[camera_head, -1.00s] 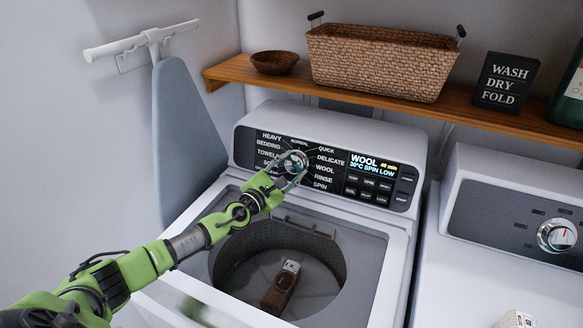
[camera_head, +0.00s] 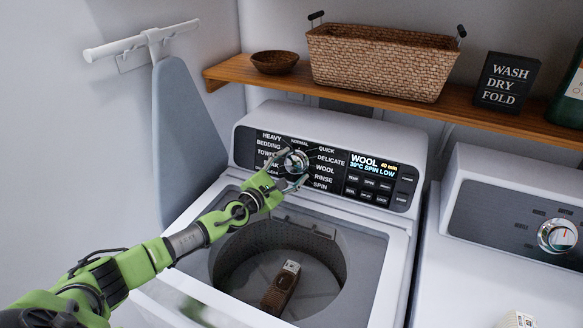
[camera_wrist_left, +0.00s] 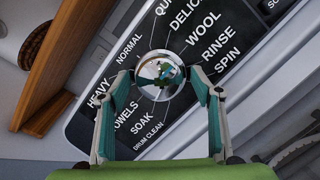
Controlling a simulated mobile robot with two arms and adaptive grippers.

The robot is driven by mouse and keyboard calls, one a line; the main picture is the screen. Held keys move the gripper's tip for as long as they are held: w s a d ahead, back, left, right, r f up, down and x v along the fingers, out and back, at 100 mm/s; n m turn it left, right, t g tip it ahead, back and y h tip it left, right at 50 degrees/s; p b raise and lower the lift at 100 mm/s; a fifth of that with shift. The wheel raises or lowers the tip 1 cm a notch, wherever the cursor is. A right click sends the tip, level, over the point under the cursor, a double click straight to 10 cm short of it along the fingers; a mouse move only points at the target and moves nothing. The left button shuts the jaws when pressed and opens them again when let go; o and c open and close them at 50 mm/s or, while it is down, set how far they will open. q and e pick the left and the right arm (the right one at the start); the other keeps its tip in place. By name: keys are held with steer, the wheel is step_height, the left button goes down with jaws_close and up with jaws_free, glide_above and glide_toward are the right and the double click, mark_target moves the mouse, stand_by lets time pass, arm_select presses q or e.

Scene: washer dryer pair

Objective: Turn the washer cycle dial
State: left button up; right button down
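The washer cycle dial (camera_head: 296,161) is a round chrome knob on the washer's black control panel, ringed by cycle names. My left gripper (camera_head: 287,171) is open at the dial, one finger on each side. The gripper holds nothing. My right gripper is not in view.
The washer's lid opening shows a drum (camera_head: 235,262) with a brown, grey-ended item (camera_head: 281,287) inside. A wooden shelf (camera_head: 400,107) with a wicker basket (camera_head: 380,62) runs above. An ironing board (camera_head: 187,135) hangs left. A second machine with its own knob (camera_head: 556,236) stands right.

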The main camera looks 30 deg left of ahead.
arm_select(q)
steer(key=shift+s, duration=0.1)
steer(key=s, duration=0.4)
steer(key=s+a, duration=0.1)
steer(key=s, duration=0.6)
steer(key=shift+s+a+r, duration=0.15)
steer(key=shift+s+a, duration=0.05)
steer(key=shift+s, duration=0.2)
